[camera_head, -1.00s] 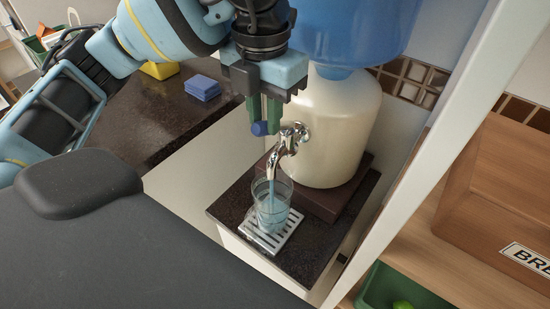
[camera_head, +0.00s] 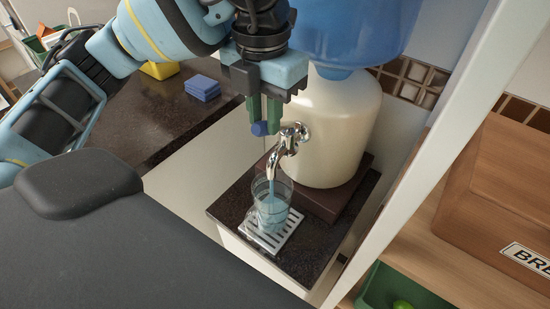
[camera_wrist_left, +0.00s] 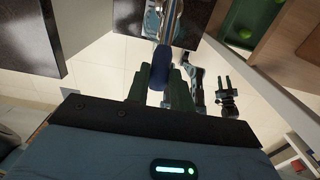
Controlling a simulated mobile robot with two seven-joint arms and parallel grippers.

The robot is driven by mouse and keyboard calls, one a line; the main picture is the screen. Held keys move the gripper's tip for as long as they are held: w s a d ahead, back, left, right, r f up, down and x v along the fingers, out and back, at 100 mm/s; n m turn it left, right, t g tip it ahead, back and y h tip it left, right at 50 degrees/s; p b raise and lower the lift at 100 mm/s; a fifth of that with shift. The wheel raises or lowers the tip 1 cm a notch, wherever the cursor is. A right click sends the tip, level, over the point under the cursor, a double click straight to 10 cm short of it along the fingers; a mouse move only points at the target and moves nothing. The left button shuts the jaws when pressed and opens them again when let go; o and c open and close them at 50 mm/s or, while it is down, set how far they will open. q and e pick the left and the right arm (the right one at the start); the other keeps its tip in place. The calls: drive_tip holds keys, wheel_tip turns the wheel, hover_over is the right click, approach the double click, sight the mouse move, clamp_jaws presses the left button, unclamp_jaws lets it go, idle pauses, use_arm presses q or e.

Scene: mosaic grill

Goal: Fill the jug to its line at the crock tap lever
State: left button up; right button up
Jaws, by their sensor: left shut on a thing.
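The clear jug (camera_head: 272,204) stands upright on the slatted drip tray (camera_head: 258,237), under the spout of the chrome tap (camera_head: 290,139). Bluish water runs from the spout into the jug, and water shows in its lower part. I cannot make out the fill line. The tap comes out of the cream crock (camera_head: 343,125). My left gripper (camera_head: 267,122) is shut on the blue tap lever (camera_head: 259,129); the lever also shows between its fingers in the left wrist view (camera_wrist_left: 160,68). My right gripper (camera_wrist_left: 225,84) is small in that view, away from the tap, fingers apart and empty.
The crock stands on a brown block on a dark counter (camera_head: 312,245). A blue stack of sponges (camera_head: 202,88) and a yellow container (camera_head: 160,69) are on the left counter. A white post (camera_head: 440,140) rises right of the crock. A wooden bread box (camera_head: 505,195) stands beyond it.

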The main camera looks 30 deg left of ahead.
use_arm(q)
drive_tip(key=shift+f, duration=0.2)
use_arm(e)
drive_tip(key=shift+s+f, duration=0.1)
